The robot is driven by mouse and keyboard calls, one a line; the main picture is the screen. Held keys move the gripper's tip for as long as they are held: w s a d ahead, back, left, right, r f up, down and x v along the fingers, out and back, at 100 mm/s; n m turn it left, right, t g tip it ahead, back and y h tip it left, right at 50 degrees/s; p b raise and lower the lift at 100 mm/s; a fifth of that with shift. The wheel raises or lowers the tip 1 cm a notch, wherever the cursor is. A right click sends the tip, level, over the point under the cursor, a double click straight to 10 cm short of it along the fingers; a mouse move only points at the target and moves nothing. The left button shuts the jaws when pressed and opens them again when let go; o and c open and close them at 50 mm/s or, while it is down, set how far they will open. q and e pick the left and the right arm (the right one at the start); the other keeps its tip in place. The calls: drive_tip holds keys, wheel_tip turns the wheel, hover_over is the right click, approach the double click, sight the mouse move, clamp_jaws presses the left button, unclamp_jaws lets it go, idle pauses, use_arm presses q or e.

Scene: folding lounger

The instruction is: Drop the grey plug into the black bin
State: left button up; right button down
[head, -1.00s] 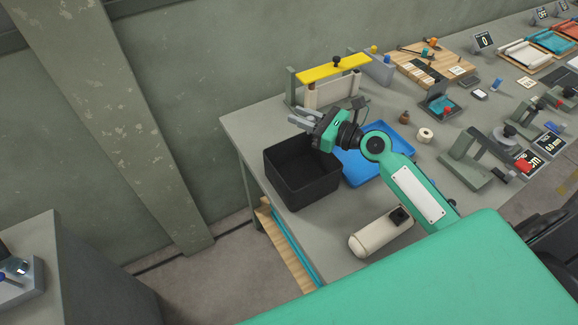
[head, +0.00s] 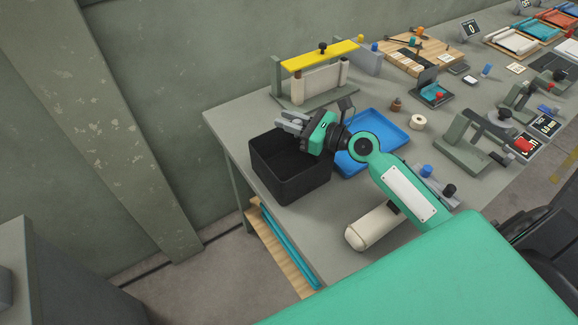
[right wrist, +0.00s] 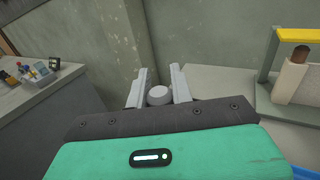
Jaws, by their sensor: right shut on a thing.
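My right gripper (head: 288,124) is over the black bin (head: 282,190), near its back rim. In the right wrist view, the grey plug (right wrist: 159,95) shows as a round grey piece between the two fingers of my right gripper (right wrist: 158,88), which is shut on it. In the head view the plug is too small to tell apart from the fingers. The bin stands at the left end of the grey table, and the part of its inside that shows is dark and looks empty. My left gripper is not in view.
A blue tray (head: 381,132) lies right of the bin, under my right arm. A stand with a yellow bar (head: 320,55) is behind the bin. A cream cylinder (head: 370,228) lies in front. The table's left edge (head: 222,138) is close to the bin.

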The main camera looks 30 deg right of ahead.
drive_tip(key=c, duration=1.1)
unclamp_jaws()
drive_tip(key=shift+c, duration=0.2)
use_arm(q)
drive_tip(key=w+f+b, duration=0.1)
drive_tip(key=b, duration=0.1)
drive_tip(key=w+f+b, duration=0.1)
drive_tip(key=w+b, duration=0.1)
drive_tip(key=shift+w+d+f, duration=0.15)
use_arm(e)
drive_tip(key=v, duration=1.3)
drive_tip(key=shift+s+d, duration=0.2)
drive_tip(key=shift+s, duration=0.15)
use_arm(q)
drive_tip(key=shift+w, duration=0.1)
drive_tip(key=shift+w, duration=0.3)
